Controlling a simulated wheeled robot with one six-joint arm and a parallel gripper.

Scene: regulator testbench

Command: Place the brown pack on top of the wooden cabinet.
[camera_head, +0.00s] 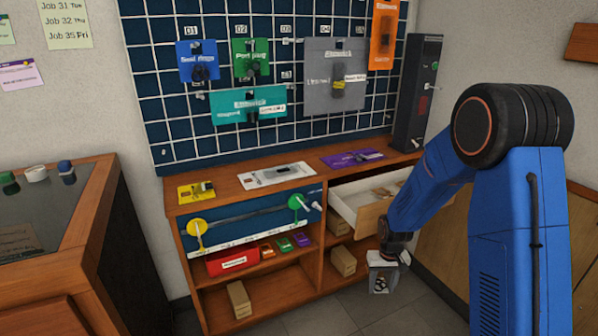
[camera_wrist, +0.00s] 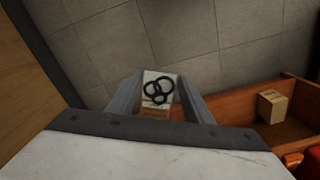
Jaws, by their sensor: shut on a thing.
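My gripper (camera_head: 382,262) is low at the right front of the wooden bench, above the grey floor. It is shut on a small pack (camera_head: 380,284) with a pale face. In the wrist view the pack (camera_wrist: 157,90) sits between the two fingers, with black rings on a white label and a brown lower edge. Other brown packs lie on the lower shelves, one at the lower left (camera_head: 239,299) and one at the lower middle (camera_head: 343,261). A wooden cabinet (camera_head: 92,235) with a dark glass top stands at the left.
The wooden bench (camera_head: 228,188) carries yellow, white and purple cards. Its drawer (camera_head: 360,212) is open with brown items inside. A red bin (camera_head: 232,262) sits on its shelf. A pegboard (camera_head: 165,90) hangs behind. Knobs (camera_head: 37,174) stand along the cabinet's back edge.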

